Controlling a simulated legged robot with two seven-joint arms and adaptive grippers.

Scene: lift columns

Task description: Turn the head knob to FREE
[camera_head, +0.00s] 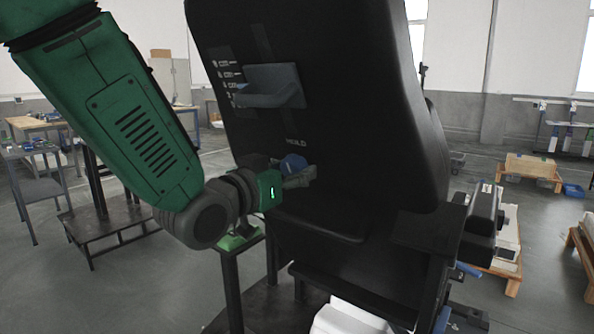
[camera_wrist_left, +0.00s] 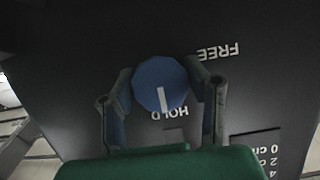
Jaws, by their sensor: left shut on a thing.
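The head knob (camera_wrist_left: 160,84) is a blue, many-sided knob with a white pointer line on the black backrest panel (camera_wrist_left: 75,60). In the left wrist view, its white line points at the HOLD label, and the FREE label (camera_wrist_left: 218,51) is up and to the right; both labels appear upside down. My left gripper (camera_wrist_left: 164,90) is shut on the knob, with one finger on each side. The knob also shows in the head view (camera_head: 293,163), partly hidden by my left gripper (camera_head: 300,172). My right gripper is not in view.
A grey-blue handle (camera_head: 270,88) sticks out above the knob, beside a printed scale. A black seat-like ledge (camera_head: 320,218) lies below the knob. Workbenches (camera_head: 40,125) stand at the left, and a wooden pallet (camera_head: 530,167) lies on the floor at the right.

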